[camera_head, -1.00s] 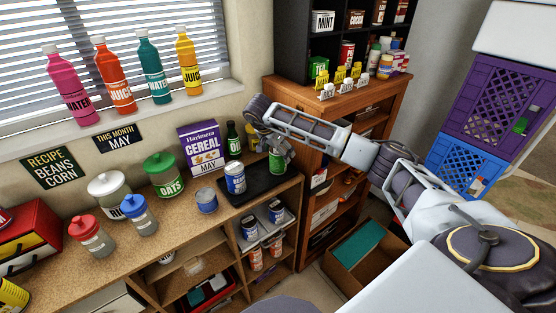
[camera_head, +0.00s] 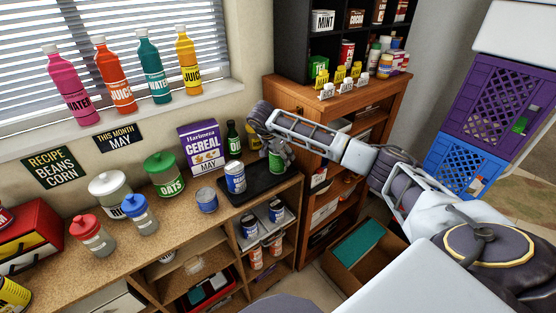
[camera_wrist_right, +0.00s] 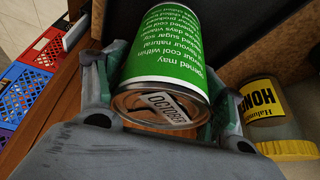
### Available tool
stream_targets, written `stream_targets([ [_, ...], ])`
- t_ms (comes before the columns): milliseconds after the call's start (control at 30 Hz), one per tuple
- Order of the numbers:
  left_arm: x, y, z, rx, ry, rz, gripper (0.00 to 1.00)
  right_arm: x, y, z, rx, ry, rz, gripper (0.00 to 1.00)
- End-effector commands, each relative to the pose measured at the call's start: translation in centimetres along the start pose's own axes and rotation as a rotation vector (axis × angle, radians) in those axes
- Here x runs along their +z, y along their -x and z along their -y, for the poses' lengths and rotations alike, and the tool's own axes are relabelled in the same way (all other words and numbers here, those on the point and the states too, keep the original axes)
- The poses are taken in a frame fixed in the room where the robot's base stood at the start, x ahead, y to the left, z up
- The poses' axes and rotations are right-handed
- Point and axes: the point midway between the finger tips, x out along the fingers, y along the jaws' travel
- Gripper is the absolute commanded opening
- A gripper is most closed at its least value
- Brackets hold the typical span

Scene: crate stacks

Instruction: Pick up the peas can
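A green can (camera_head: 276,163) stands at the right end of the dark tray (camera_head: 236,196) on the wooden counter. In the right wrist view its green label (camera_wrist_right: 165,50) carries white small print, and its metal end with an "OCTOBER" tag (camera_wrist_right: 168,108) faces the camera. The name side of the label is hidden, so I cannot read whether it says peas. My right gripper (camera_head: 280,151) is at the can, also in the wrist view (camera_wrist_right: 165,95), one finger on each side and very close to it. Whether the fingers press on it is unclear. My left gripper is out of view.
A blue-and-white can (camera_head: 235,178) shares the tray. A green bottle (camera_head: 233,138), a cereal box (camera_head: 202,148) and a yellow honey jar (camera_wrist_right: 268,110) are close by. The wooden shelf (camera_head: 335,98) stands just right of the gripper.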

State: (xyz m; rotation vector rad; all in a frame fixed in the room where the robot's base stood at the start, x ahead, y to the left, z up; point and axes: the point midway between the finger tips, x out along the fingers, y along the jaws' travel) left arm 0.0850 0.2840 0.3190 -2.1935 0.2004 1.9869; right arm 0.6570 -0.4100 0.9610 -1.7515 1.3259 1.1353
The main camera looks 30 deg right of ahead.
Motion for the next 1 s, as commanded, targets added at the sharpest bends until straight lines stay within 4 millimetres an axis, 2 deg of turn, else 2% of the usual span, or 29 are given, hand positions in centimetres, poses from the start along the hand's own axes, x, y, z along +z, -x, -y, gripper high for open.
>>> stream_targets([
  [33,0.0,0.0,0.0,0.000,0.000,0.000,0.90,0.0,0.0,0.0,0.000,0.000,0.000,0.57],
  [300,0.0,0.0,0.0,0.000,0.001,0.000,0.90,0.0,0.0,0.0,0.000,0.000,0.000,0.22],
  [333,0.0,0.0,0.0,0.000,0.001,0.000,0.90,-0.1,0.1,0.0,-0.001,-0.001,-0.001,0.22],
  [367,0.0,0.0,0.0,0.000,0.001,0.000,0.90,-0.1,0.1,0.0,-0.001,-0.001,-0.001,0.16],
  [767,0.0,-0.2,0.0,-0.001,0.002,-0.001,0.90,0.0,0.4,-0.1,-0.002,0.000,-0.001,0.16],
  [1000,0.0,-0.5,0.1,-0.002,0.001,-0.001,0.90,-0.3,2.0,-0.4,-0.004,-0.002,-0.002,0.16],
])
